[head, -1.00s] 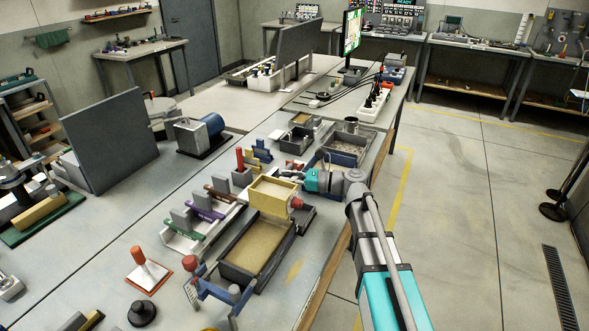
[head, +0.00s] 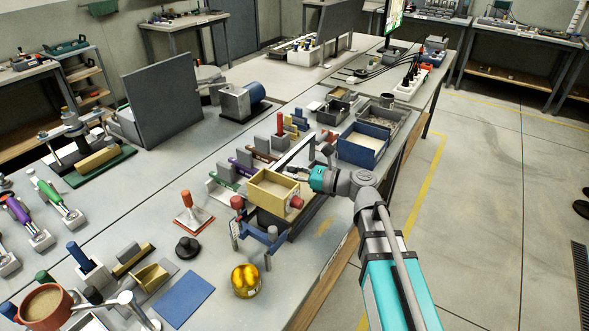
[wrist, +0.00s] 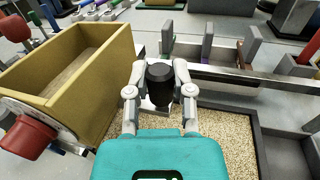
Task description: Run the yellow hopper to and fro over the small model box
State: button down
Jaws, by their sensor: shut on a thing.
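The yellow hopper (head: 268,200), an open box with sand inside and a red knob on its side, sits over the near end of the small model box (head: 305,218). It also shows at left in the wrist view (wrist: 108,80). The model box's sand (wrist: 235,108) lies bare under and right of my gripper in the wrist view. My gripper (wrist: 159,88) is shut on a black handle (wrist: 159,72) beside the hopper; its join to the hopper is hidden. In the head view my gripper (head: 308,174) is at the hopper's far right side.
A blue stand (head: 262,238) is at the box's near end. A blue-walled sand tray (head: 362,145) stands beyond my gripper. Grey blocks on coloured bases (head: 243,160) line the box's left side.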

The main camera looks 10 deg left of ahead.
jog(key=shift+s, duration=0.2)
jog(key=shift+c, duration=2.4)
grip_release()
jog(key=shift+s, duration=0.1)
jog(key=shift+d, duration=0.1)
jog(key=s+d, duration=0.1)
jog(key=d, duration=1)
jog(key=shift+d, duration=0.35)
